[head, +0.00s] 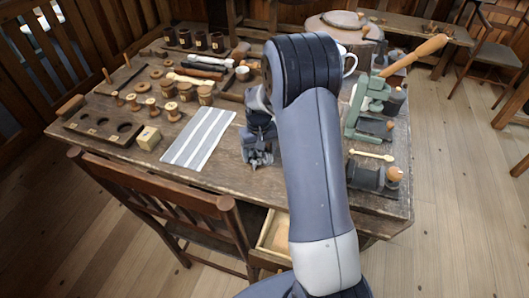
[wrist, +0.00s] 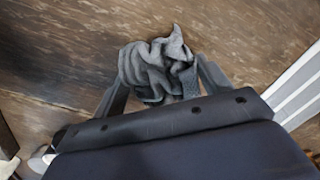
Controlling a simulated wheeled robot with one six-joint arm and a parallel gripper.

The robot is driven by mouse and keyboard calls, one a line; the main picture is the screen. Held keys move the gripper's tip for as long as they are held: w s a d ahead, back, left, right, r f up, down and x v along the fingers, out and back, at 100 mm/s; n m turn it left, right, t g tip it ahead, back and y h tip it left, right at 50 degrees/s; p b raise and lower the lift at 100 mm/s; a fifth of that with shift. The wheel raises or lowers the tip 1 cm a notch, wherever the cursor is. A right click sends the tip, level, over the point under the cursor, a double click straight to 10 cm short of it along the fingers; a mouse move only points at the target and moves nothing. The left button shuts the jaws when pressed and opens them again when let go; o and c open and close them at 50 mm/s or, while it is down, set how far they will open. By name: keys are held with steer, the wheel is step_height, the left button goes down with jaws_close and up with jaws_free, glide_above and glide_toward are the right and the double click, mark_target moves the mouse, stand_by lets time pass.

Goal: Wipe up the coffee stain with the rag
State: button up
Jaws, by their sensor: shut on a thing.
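A grey crumpled rag (wrist: 160,68) is held between the two fingers of my gripper (wrist: 162,84) in the wrist view, low over the wooden table. I cannot tell whether the rag touches the wood. In the head view my gripper (head: 258,157) is over the front middle of the table (head: 225,178), just right of a striped cloth; the rag is hard to make out there. No clear stain shows in the head view, where my arm hides part of the table.
The grey and white striped cloth (head: 199,137) lies flat left of my gripper. Several spools and a wooden block (head: 148,138) stand further left. A green clamp-like tool (head: 366,105) and a white mug (head: 348,63) are right of my arm. A chair (head: 165,205) stands at the front.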

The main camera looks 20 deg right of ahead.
steer(key=shift+w+a, duration=0.6)
steer(key=shift+a, duration=0.3)
steer(key=shift+d+r+p, duration=0.1)
steer(key=shift+r+p, duration=2)
steer(key=shift+r, duration=0.95)
steer(key=shift+r, duration=0.1)
steer(key=shift+r+p, duration=1.05)
steer(key=shift+r, duration=0.4)
